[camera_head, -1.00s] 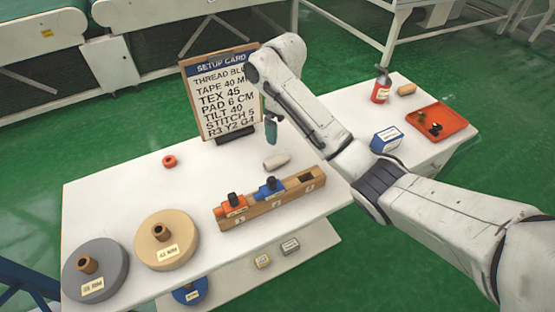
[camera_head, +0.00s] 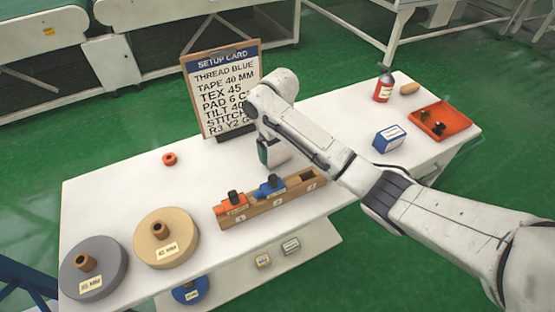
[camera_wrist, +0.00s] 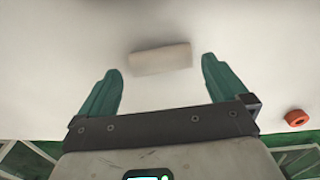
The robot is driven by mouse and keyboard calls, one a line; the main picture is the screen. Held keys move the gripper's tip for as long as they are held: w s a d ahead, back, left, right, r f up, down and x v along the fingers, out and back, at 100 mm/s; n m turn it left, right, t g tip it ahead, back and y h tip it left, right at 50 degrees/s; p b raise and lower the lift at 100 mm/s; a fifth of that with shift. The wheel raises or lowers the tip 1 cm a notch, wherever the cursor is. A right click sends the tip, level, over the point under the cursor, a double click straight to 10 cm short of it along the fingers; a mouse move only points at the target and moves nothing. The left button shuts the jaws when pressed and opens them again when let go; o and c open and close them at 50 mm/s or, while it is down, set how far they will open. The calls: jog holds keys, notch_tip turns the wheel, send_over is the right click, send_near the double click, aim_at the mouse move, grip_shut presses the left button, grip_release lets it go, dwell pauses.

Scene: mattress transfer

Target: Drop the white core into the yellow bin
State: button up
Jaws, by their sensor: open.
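The white core is a pale, short cylinder that lies on the white table; it shows in the wrist view (camera_wrist: 160,58). It lies between and slightly beyond my fingertips, with a gap on each side. My gripper (camera_wrist: 162,66) has its two green fingers spread wide and holds nothing. In the head view my gripper (camera_head: 264,152) is low over the table, behind the wooden block, and it largely hides the core there. No yellow bin shows in either view.
A wooden block (camera_head: 262,207) with an orange and a blue piece stands in front of my gripper. The setup card (camera_head: 222,90) stands behind. Large grey (camera_head: 108,268) and tan (camera_head: 180,236) rolls stand at left. A red ring (camera_head: 169,159) lies at back left. An orange tray (camera_head: 456,123) is at right.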

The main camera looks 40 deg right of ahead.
aim_at(278, 158)
jog(key=shift+f, duration=1.9)
jog(key=shift+c, duration=0.4)
jog(key=c, duration=0.8)
jog(key=shift+r, duration=0.1)
